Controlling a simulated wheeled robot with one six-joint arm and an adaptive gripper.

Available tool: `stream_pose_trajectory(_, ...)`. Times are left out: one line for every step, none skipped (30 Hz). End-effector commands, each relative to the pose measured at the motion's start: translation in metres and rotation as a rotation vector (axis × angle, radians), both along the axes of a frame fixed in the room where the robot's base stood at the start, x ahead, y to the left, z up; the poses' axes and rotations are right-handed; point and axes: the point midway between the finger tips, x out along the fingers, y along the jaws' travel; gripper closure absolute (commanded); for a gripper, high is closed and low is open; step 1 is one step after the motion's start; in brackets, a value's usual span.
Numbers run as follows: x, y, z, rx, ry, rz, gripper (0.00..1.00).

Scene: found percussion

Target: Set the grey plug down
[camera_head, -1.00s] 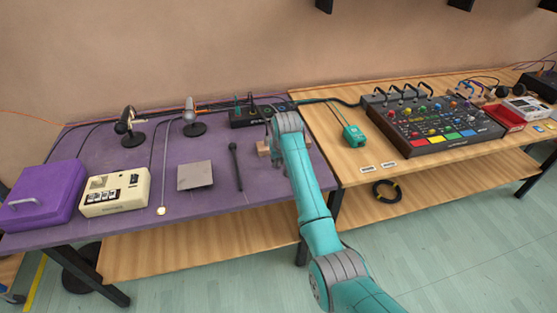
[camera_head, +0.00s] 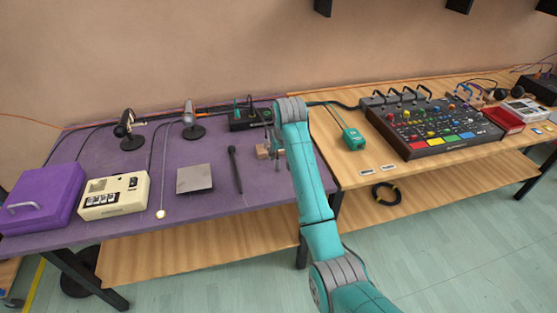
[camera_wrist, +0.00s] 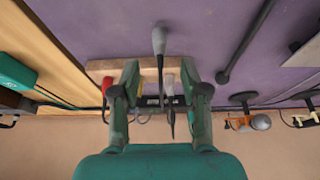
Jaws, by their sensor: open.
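My gripper (camera_wrist: 159,72) is open in the wrist view, with one finger on each side of a wooden block's middle. A grey plug (camera_wrist: 159,39) shows between and just beyond the fingertips, its thin tip pointing down the picture across the wooden block (camera_wrist: 148,68). I cannot tell whether the plug touches the block or the table. Neither finger visibly grips it. In the head view, my gripper (camera_head: 273,143) is by the wooden block (camera_head: 263,151) on the purple table; the plug is too small to make out there.
A red plug (camera_wrist: 107,84) and a pale plug (camera_wrist: 169,84) are at the block. A dark rod-like microphone (camera_head: 235,170) lies left of it, then a grey plate (camera_head: 194,178). A black box (camera_head: 249,119) stands behind. A teal box (camera_head: 353,137) is on the wooden table.

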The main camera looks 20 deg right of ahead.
Motion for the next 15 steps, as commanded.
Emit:
stream_pose_trajectory(-0.003, 0.0, 0.01, 0.0, -0.003, 0.0, 0.55)
stream_pose_trajectory(-0.005, 0.0, 0.014, 0.0, -0.003, 0.0, 0.55)
stream_pose_trajectory(-0.008, 0.0, 0.02, 0.0, -0.003, 0.0, 0.55)
stream_pose_trajectory(-0.009, 0.0, 0.024, 0.0, -0.003, 0.0, 0.55)
stream_pose_trajectory(-0.011, 0.0, 0.028, 0.0, -0.002, 0.0, 0.55)
stream_pose_trajectory(-0.012, 0.0, 0.031, 0.0, -0.002, 0.0, 0.55)
stream_pose_trajectory(-0.013, 0.0, 0.034, 0.0, -0.002, 0.0, 0.55)
stream_pose_trajectory(-0.014, 0.0, 0.036, 0.0, -0.002, 0.0, 0.55)
stream_pose_trajectory(-0.016, 0.0, 0.039, 0.0, -0.001, 0.0, 0.55)
stream_pose_trajectory(-0.016, 0.0, 0.04, 0.0, -0.001, 0.0, 0.55)
stream_pose_trajectory(-0.017, 0.0, 0.041, 0.0, 0.0, 0.0, 0.55)
stream_pose_trajectory(-0.017, 0.0, 0.042, 0.0, 0.0, 0.0, 0.55)
stream_pose_trajectory(-0.017, 0.0, 0.042, 0.0, 0.0, 0.0, 0.55)
stream_pose_trajectory(-0.018, 0.0, 0.042, 0.0, 0.0, 0.0, 0.55)
stream_pose_trajectory(-0.018, 0.0, 0.043, 0.0, 0.0, 0.0, 0.55)
